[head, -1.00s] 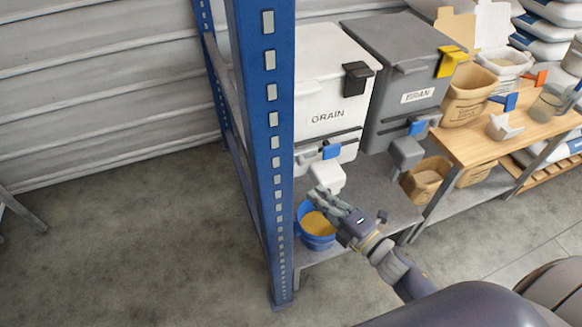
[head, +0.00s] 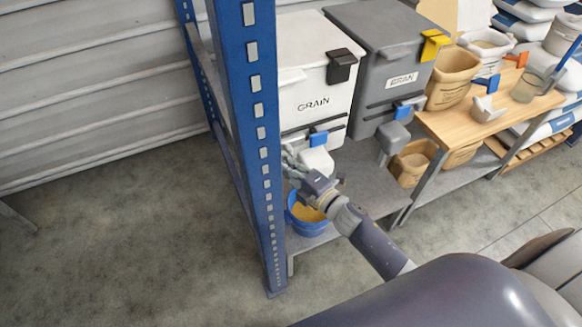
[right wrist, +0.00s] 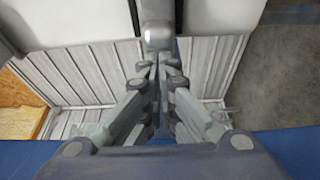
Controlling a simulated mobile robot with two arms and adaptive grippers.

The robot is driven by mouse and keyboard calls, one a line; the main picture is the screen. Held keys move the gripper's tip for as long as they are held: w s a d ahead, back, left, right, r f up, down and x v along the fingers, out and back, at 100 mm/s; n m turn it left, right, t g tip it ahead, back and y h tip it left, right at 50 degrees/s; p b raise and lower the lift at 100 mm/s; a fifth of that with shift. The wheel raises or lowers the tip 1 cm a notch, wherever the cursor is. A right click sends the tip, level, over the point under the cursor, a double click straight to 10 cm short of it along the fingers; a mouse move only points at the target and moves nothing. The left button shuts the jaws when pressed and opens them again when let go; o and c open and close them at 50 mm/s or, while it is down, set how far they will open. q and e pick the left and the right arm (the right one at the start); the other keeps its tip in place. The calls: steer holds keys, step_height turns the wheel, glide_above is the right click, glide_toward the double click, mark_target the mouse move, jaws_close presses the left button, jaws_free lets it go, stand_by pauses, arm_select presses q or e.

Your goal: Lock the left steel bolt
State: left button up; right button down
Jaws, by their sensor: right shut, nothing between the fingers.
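No left steel bolt can be told for certain. A small grey rounded metal piece (right wrist: 157,32) stands just ahead of the fingertips in the right wrist view; I cannot tell if it is the bolt. The white hopper marked GRAIN (head: 313,84) has a blue slide (head: 318,138) and a white spout (head: 316,162) low on its front. My right gripper (head: 290,160) is shut and empty, beside this spout and close to the blue post. It also shows in the right wrist view (right wrist: 157,62), its tips near or touching the grey piece. My left gripper is out of view.
A blue rack post (head: 259,150) stands close left of my right gripper. A blue bowl of grain (head: 305,214) lies below it on the grey shelf (head: 365,190). A grey hopper (head: 383,60) stands to the right, beside a wooden bench (head: 455,125). The floor at left is clear.

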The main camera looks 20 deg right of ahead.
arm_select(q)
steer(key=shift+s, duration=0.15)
arm_select(e)
steer(key=shift+w, duration=0.1)
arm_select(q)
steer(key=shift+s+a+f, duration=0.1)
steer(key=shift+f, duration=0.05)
arm_select(e)
steer(key=d, duration=0.3)
steer(key=shift+d, duration=0.1)
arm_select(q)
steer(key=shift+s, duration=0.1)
arm_select(e)
steer(key=shift+d, duration=0.1)
